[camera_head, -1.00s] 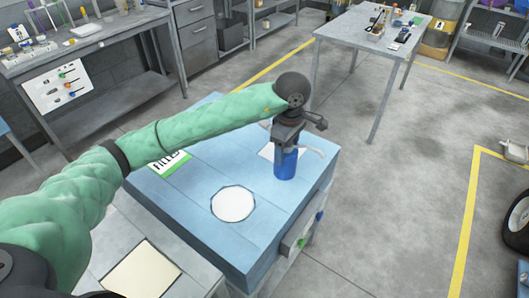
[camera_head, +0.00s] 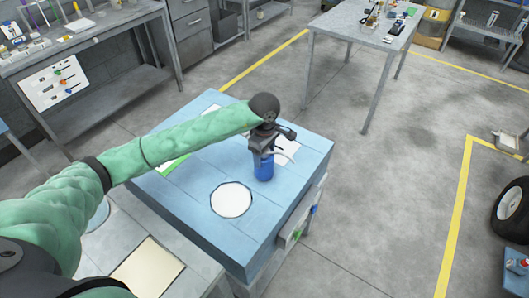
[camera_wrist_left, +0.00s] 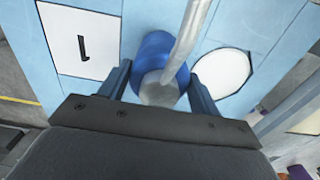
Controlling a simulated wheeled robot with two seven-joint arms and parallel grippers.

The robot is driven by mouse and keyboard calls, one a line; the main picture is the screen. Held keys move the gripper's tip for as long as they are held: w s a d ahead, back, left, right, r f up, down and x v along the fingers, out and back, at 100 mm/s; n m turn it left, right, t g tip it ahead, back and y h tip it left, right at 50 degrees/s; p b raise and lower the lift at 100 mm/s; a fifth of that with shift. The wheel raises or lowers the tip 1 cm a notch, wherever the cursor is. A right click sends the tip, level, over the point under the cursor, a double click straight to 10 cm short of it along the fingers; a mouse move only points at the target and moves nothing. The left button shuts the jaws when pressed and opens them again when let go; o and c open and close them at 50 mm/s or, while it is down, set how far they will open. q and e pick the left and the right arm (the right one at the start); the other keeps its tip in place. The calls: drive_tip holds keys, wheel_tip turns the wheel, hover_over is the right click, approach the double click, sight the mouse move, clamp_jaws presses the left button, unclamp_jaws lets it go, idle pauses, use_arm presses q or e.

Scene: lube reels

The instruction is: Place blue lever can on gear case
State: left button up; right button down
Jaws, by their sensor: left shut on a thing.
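The blue lever can (camera_head: 264,168) is upright in my left gripper (camera_head: 264,146), above the blue bench top. Its pale lever sticks out to the right. In the left wrist view the can (camera_wrist_left: 153,50) sits between the two fingers of the left gripper (camera_wrist_left: 160,88), and a grey metal bar crosses in front of it. Whether the can touches the surface is hard to tell. A white octagon (camera_head: 231,200) on the bench top is just left and in front of the can. I cannot surely pick out the gear case. My right gripper is out of view.
A grey table (camera_head: 340,25) with small items stands at the back. Open floor lies to the right.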

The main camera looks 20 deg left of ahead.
use_arm(q)
drive_tip(key=shift+f, duration=0.4)
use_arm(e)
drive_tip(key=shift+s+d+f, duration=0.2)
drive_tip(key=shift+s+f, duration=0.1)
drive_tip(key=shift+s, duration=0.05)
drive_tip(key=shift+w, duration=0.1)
use_arm(q)
drive_tip(key=shift+f, duration=0.1)
drive_tip(key=o, duration=1.8)
drive_tip(key=shift+c, duration=0.2)
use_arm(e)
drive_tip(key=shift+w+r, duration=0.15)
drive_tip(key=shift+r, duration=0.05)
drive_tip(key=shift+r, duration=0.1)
